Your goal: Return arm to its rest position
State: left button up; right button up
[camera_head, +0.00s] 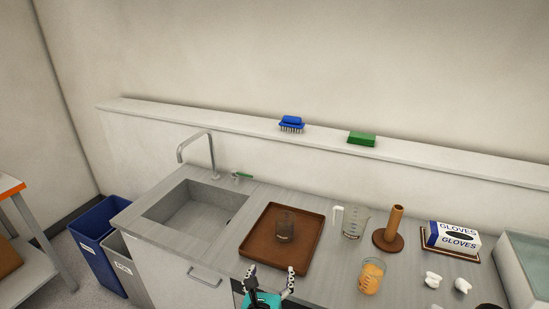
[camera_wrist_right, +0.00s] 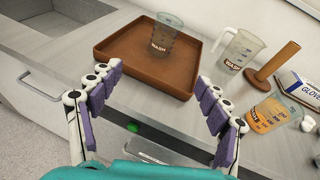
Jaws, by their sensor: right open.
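My right gripper (camera_head: 269,273) is open and empty at the front edge of the counter, in front of the brown tray (camera_head: 257,252). In the right wrist view its two purple-padded fingers (camera_wrist_right: 158,102) are spread wide with nothing between them. A clear beaker (camera_head: 285,225) with a dark look stands upright in the tray, apart from the fingers. It also shows in the right wrist view (camera_wrist_right: 163,36) with "WASH" lettering. My left gripper is not in view.
Right of the tray stand a clear jug (camera_head: 354,222), a beaker of orange juice (camera_head: 371,277), a brown upright holder (camera_head: 392,231) and a glove box (camera_head: 453,238). The sink (camera_head: 190,212) is at left. A blue brush (camera_head: 291,123) and green sponge (camera_head: 362,138) lie on the ledge.

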notch_tip(320, 180, up, 16)
jog(key=w+n+t+y, duration=0.1)
jog(key=n+t+y, duration=0.2)
jog(key=n+y, duration=1)
jog(key=s+d+f+n+g+h, duration=1)
jog(key=s+d+f+n, duration=0.6)
jog(key=n, duration=0.7)
jog(key=d, duration=0.2)
jog(key=shift+d+n+g+h, duration=0.3)
jog(key=shift+d, duration=0.1)
